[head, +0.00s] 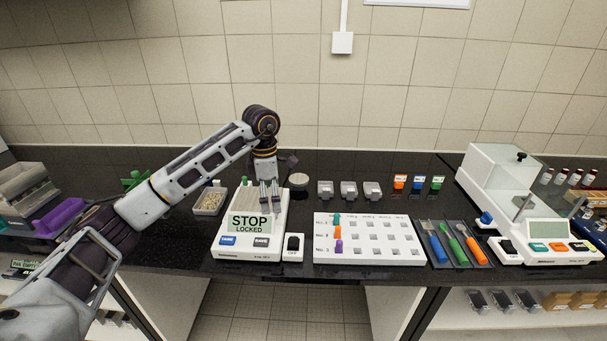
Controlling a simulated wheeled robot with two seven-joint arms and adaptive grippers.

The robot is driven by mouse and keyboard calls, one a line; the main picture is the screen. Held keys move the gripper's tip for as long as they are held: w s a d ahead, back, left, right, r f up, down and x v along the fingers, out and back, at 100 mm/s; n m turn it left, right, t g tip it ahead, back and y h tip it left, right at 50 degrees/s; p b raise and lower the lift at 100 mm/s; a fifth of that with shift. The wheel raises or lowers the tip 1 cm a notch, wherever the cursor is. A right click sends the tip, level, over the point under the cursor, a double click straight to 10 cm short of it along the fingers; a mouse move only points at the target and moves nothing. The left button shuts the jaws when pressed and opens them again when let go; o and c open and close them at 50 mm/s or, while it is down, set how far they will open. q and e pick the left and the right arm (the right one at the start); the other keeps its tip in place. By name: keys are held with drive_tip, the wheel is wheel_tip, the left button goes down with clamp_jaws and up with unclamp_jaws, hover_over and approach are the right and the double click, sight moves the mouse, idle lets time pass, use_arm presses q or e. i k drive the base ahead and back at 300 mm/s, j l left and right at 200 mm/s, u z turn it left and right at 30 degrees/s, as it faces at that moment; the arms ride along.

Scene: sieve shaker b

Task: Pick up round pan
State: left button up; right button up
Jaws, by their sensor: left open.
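A small round grey pan (299,180) rests on the black counter behind and to the right of the white scale (250,247). My left gripper (269,205) points down over the right part of the scale, left of the pan and apart from it. It is open, with nothing seen between its fingers. The arm hides part of the scale's top. My right gripper is out of view.
Three small grey blocks (348,190) stand right of the pan. A white numbered board (368,250) with coloured pegs lies in front of them. A tray of granules (208,203) sits left of the scale. Coloured-handled tools (456,243) and a glass-cased balance (520,200) are at the right.

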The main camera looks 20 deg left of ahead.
sight(297, 180)
drive_tip(key=i, duration=0.95)
